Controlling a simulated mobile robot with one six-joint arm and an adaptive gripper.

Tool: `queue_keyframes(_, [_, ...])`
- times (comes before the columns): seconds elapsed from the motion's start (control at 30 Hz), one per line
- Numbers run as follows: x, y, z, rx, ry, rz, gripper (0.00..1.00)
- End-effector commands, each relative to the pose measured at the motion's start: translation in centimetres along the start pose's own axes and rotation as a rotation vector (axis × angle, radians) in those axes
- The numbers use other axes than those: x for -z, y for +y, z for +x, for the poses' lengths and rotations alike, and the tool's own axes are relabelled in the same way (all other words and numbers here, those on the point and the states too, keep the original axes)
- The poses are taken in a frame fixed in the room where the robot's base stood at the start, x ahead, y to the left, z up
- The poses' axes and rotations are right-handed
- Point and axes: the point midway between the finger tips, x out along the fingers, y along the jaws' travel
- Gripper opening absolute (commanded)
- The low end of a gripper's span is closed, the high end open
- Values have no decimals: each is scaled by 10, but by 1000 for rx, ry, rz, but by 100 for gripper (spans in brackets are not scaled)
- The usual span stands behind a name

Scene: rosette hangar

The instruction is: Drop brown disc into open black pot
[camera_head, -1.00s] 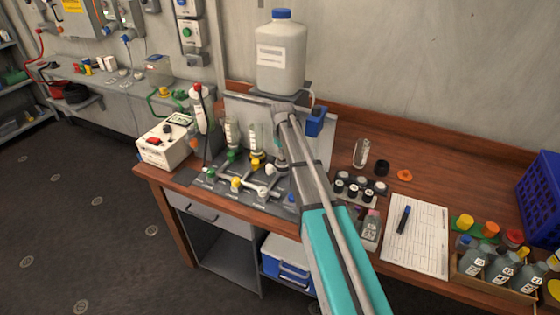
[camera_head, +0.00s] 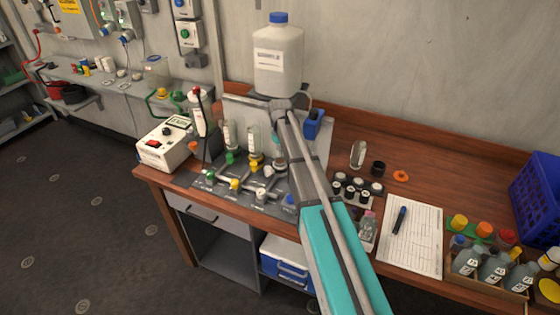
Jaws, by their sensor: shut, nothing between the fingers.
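A small open black pot (camera_head: 378,168) stands upright on the wooden bench, right of a clear glass vial. A small orange ring-like piece (camera_head: 401,176) lies flat just right of the pot. I cannot make out a clearly brown disc.
Several black vials (camera_head: 352,190) stand in front of the pot. A paper sheet (camera_head: 413,240) with a pen lies to their right. A wooden box (camera_head: 486,287) of bottles and a blue crate (camera_head: 535,195) fill the right end. A large white jug (camera_head: 278,58) stands behind my arm.

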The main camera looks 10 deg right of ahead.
Motion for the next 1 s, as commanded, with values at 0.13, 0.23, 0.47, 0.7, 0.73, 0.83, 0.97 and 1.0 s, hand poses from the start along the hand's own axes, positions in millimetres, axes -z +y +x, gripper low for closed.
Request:
queue_keyframes(0.13, [0, 0, -3, 0, 0, 0, 0])
queue_keyframes(0.23, [0, 0, -3, 0, 0, 0, 0])
queue_keyframes(0.47, [0, 0, -2, 0, 0, 0, 12])
queue_keyframes(0.7, [0, 0, -2, 0, 0, 0, 38])
queue_keyframes(0.73, [0, 0, -2, 0, 0, 0, 38])
queue_keyframes(0.83, [0, 0, -2, 0, 0, 0, 38])
queue_keyframes(0.97, [0, 0, -2, 0, 0, 0, 56])
queue_keyframes(1.0, [0, 0, -2, 0, 0, 0, 64])
